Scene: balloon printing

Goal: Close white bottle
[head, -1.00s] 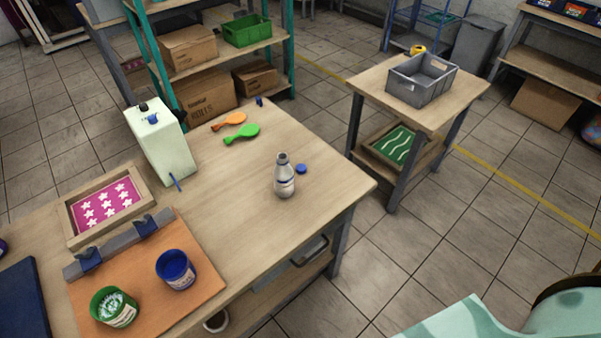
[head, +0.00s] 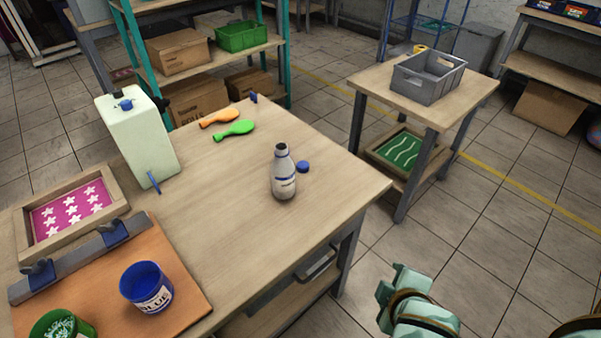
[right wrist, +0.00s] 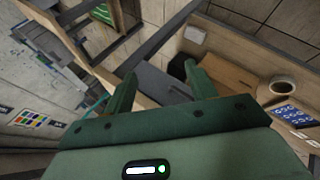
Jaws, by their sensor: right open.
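The white bottle (head: 284,174) stands upright on the wooden table, near its right corner. It has a dark open mouth and blue bands. A blue cap (head: 303,166) lies on the table just right of the bottle, apart from it. My right gripper (head: 391,284) is low at the bottom right, beyond the table's edge and well away from the bottle. In the right wrist view its fingers (right wrist: 158,84) are spread with nothing between them. I do not make out the bottle or cap in that view. My left gripper is not in view.
Orange and green balloons (head: 234,130) lie behind the bottle. A white canister (head: 138,135) stands at the left. A blue paint can (head: 146,287) sits at the front left. A side table with a grey crate (head: 428,78) stands at the right.

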